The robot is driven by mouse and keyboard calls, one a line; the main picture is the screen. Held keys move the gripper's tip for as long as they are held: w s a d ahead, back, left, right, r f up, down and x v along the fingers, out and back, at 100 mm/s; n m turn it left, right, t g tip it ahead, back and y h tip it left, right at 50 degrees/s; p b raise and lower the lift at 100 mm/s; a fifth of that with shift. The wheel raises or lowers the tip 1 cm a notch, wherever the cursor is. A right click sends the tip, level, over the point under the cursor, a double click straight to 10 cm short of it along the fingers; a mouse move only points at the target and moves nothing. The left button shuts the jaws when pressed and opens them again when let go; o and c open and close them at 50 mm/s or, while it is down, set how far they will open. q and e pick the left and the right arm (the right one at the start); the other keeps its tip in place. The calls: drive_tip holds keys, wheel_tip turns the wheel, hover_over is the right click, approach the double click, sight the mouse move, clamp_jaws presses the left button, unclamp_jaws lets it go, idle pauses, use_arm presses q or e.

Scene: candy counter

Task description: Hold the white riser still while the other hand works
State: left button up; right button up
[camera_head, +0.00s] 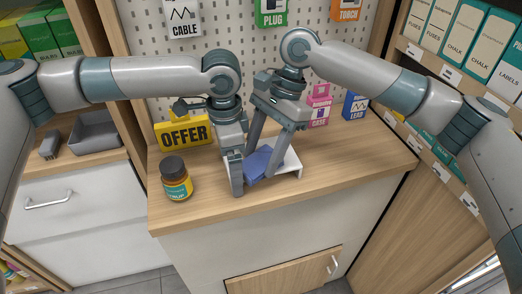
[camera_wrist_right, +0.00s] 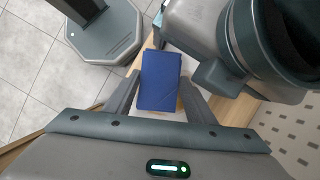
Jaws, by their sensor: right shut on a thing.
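The white riser (camera_head: 292,164) stands on the wooden counter, partly hidden behind my grippers and a blue box. The blue box (camera_head: 257,163) is tilted at the riser's top. My right gripper (camera_head: 262,158) points down and is shut on the blue box; in the right wrist view the box (camera_wrist_right: 160,82) sits between the two fingers. My left gripper (camera_head: 236,176) points down at the riser's left end, with a finger in front of it. Whether its fingers are closed on the riser is hidden.
A brown syrup jar (camera_head: 175,178) stands left of the grippers, with a yellow OFFER sign (camera_head: 184,133) behind it. A pink box (camera_head: 319,112) and a blue box (camera_head: 355,106) stand at the back right. The counter's (camera_head: 345,165) right side is clear.

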idle(0.6)
drive_tip(key=shift+w+a+r, duration=0.1)
drive_tip(key=shift+w+a, duration=0.2)
drive_tip(key=shift+w, duration=0.6)
drive_tip(key=shift+w+a, duration=0.3)
drive_tip(key=shift+w, duration=0.55)
drive_tip(key=shift+w+a, duration=0.3)
drive_tip(key=shift+w, duration=0.6)
drive_tip(key=shift+w+a, duration=0.3)
drive_tip(key=shift+w, duration=0.6)
drive_tip(key=shift+d, duration=0.2)
drive_tip(key=shift+w+d, duration=0.25)
drive_tip(key=shift+d, duration=0.35)
drive_tip(key=shift+w+d, duration=0.2)
drive_tip(key=shift+d, duration=0.4)
